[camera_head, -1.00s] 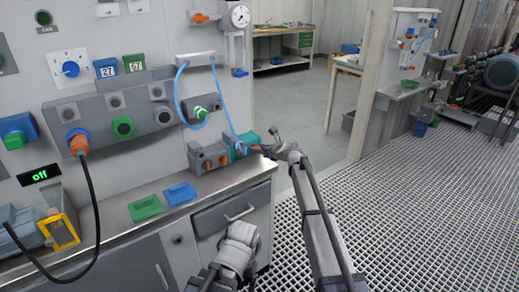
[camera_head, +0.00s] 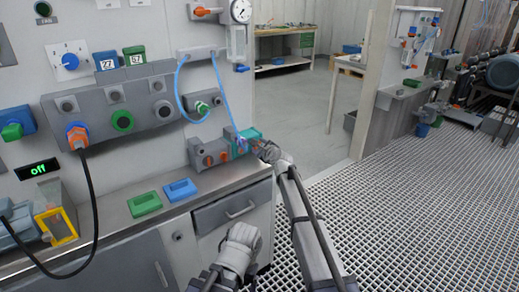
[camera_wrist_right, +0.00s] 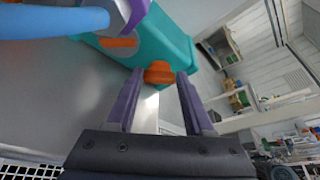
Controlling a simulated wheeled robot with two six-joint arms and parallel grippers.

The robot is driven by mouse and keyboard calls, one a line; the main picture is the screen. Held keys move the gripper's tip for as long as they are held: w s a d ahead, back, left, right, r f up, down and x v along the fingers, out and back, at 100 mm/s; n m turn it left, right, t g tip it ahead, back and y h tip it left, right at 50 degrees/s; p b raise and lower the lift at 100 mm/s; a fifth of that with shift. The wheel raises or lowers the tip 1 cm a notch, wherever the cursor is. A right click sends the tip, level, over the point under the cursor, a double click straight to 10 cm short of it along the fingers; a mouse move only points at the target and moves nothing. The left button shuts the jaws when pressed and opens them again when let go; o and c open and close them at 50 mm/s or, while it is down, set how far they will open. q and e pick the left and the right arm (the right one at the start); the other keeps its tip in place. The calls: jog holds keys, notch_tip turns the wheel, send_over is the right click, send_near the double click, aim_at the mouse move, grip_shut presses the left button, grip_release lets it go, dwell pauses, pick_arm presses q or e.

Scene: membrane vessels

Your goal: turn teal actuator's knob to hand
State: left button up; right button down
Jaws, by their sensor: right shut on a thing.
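The teal actuator (camera_head: 249,134) sits at the right end of the bench, beside a grey block with orange knobs. In the right wrist view the teal body (camera_wrist_right: 172,40) fills the upper middle, with its orange knob (camera_wrist_right: 158,72) facing me. My right gripper (camera_head: 262,150) is at the actuator in the head view. In the right wrist view its two purple fingers (camera_wrist_right: 155,85) stand on either side of the orange knob and are shut on it. My left arm shows at the bottom of the head view, but its fingers do not show.
A blue hose (camera_head: 218,88) hangs from the panel down to the actuator and crosses the right wrist view's upper left. A green tray (camera_head: 144,204) and a blue tray (camera_head: 180,190) lie on the bench.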

jog(key=n+b, duration=0.1)
jog(key=n+t+b, duration=0.1)
jog(key=f+n+t+h+b, duration=0.1)
jog(key=n, duration=0.1)
jog(key=shift+s+a+f+b, duration=0.1)
jog(key=shift+s+a+b, duration=0.15)
jog(key=shift+b, duration=0.15)
jog(key=shift+n+t+b, duration=0.4)
jog(key=shift+n+b, duration=0.3)
jog(key=shift+n, duration=0.6)
jog(key=shift+c, duration=1.4)
grip_release()
